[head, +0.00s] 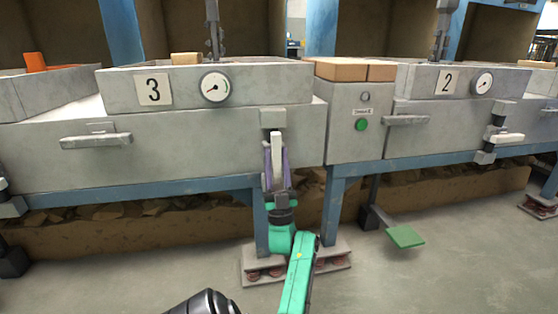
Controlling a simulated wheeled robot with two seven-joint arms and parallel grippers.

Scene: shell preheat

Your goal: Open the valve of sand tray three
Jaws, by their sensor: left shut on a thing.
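Sand tray three is the grey box with the number 3 plate (153,90) and a round gauge (215,86) on its front. Its valve (273,117) is a grey block at the right end of the front. A white valve lever (277,143) hangs straight down from the block. My left gripper (276,158) reaches up from below and is shut on this lever; its fingers hide the lever's lower part. My right gripper is not in view.
A grey control box with a green button (361,125) stands right of the valve, with tan bricks (342,70) on top. Tray two's white lever (505,137) lies level at the right. A blue leg (333,210) and a green pedal (405,236) are below. Open floor lies in front.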

